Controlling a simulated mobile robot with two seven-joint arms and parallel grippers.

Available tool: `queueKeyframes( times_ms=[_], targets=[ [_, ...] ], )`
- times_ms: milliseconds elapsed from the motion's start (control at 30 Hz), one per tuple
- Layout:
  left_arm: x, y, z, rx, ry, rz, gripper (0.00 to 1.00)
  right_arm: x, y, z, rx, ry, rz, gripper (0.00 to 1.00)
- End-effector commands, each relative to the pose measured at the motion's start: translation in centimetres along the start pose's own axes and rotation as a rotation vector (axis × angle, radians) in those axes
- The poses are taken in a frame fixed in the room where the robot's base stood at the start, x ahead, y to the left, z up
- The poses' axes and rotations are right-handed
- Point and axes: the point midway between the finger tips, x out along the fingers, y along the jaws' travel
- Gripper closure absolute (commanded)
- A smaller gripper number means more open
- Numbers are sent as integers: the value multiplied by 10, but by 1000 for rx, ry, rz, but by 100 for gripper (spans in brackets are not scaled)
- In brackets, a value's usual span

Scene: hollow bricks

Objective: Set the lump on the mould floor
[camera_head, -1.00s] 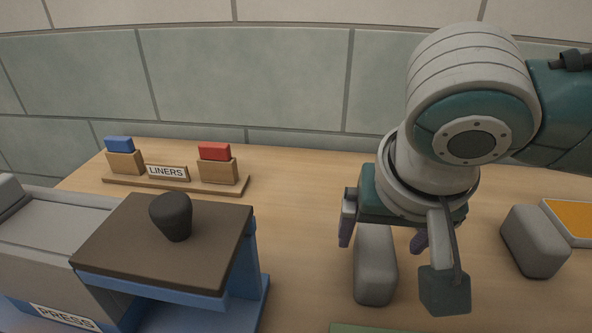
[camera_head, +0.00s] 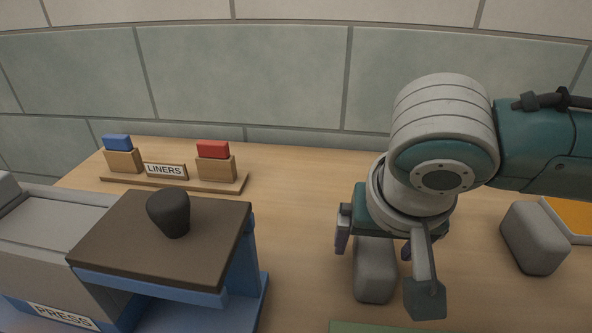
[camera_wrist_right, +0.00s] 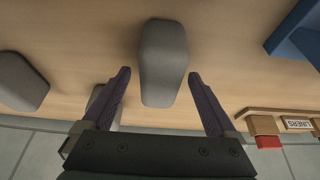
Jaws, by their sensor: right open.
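A grey rounded lump (camera_head: 374,275) lies on the table below my right gripper (camera_head: 373,248). In the right wrist view this lump (camera_wrist_right: 163,50) lies between the two open purple fingers (camera_wrist_right: 159,75), with gaps on both sides, so nothing is gripped. A second grey lump (camera_head: 533,238) lies to the right, and it also shows in the wrist view (camera_wrist_right: 20,82). Part of another grey shape (camera_wrist_right: 95,100) shows behind one finger. The press (camera_head: 85,265), at lower left, has a brown plate (camera_head: 130,245) with a dark knob on a blue frame. I cannot make out a mould floor.
A wooden liners rack (camera_head: 175,182) with a blue block (camera_head: 117,142) and a red block (camera_head: 213,149) stands at the back left. An orange-topped tray (camera_head: 570,215) is at the right edge. A green edge (camera_head: 385,328) shows at the bottom. Table between press and lump is clear.

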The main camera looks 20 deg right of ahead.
Motion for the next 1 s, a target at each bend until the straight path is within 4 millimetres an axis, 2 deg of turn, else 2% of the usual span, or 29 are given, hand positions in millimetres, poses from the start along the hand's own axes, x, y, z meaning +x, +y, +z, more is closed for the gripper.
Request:
queueKeyframes(
  times_ms=[233,1000],
  targets=[
    [0,0,0,0,0,0,50,0,0,0,0,0,0,7],
    [0,0,0,-1,0,1,50,0,0,0,0,0,1,94]
  ],
)
